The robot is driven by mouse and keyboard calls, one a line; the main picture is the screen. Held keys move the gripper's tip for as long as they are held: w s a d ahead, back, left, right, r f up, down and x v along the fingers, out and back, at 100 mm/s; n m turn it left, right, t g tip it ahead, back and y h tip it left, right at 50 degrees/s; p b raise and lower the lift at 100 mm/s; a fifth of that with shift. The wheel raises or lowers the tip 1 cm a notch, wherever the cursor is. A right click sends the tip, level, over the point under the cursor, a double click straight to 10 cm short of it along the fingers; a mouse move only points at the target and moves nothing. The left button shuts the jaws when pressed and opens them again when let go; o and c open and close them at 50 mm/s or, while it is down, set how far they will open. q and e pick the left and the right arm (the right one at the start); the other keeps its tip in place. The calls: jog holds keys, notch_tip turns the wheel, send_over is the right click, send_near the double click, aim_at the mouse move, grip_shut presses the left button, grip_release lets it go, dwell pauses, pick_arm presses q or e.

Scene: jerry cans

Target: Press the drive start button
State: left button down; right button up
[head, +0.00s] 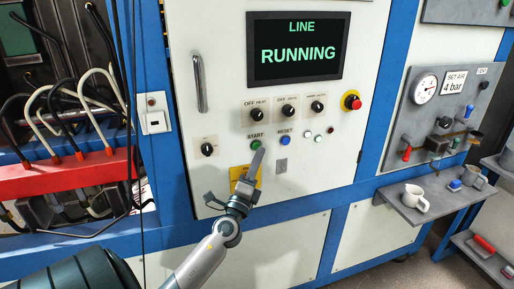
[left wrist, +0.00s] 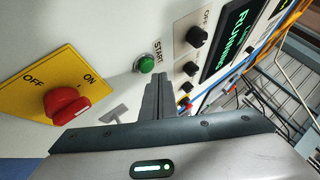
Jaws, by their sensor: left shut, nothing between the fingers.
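The green START button (head: 256,143) sits on the white panel, under the label START; it also shows in the left wrist view (left wrist: 146,64). My left gripper (head: 261,153) is shut and empty, its fingers pointing up at the panel just below and right of the button. In the left wrist view the closed fingertips (left wrist: 158,76) are close beside the green button, which is not covered. I cannot tell whether they touch the panel. The screen (head: 298,47) reads LINE RUNNING in green. My right gripper is not in view.
A blue RESET button (head: 283,139) is right of START. Black knobs (head: 287,110) are above, and a red emergency button (head: 352,102) is at right. A red switch on a yellow plate (left wrist: 66,103) is near the gripper.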

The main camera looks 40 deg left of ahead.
pick_arm(q)
jog(key=shift+d, duration=0.1)
jog(key=shift+s+d, duration=0.4)
jog(key=shift+d, duration=0.35)
jog(key=shift+s+d, duration=0.35)
jog(key=shift+d, duration=0.35)
jog(key=shift+s+d, duration=0.4)
jog(key=shift+d, duration=0.35)
